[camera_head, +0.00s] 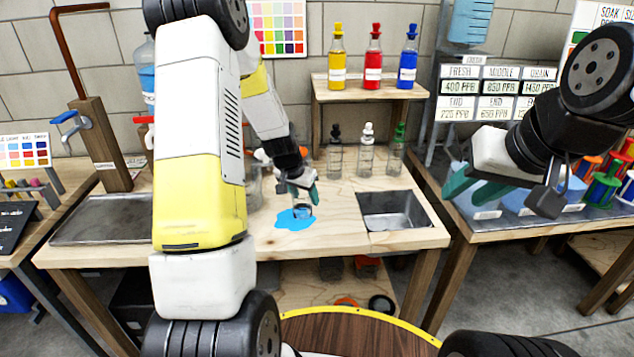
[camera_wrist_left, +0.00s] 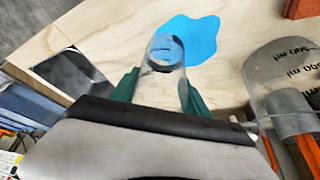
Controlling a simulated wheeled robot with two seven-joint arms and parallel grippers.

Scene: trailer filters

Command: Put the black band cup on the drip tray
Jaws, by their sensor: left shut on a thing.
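My left gripper (camera_head: 301,187) is shut on a small clear cup (camera_head: 303,211) at the middle of the wooden bench. In the left wrist view the cup (camera_wrist_left: 164,75) sits between the green fingers (camera_wrist_left: 157,92). The metal drip tray (camera_head: 95,226) is at the bench's left end, by a wooden tap stand (camera_head: 103,150). My right gripper (camera_head: 476,192) is open and empty, right of the bench.
A sink (camera_head: 398,210) is set into the bench's right side. Several dropper bottles (camera_head: 367,155) stand behind, below a shelf of coloured bottles (camera_head: 373,60). A clear beaker (camera_wrist_left: 285,75) stands beside the left gripper. My left arm hides part of the bench.

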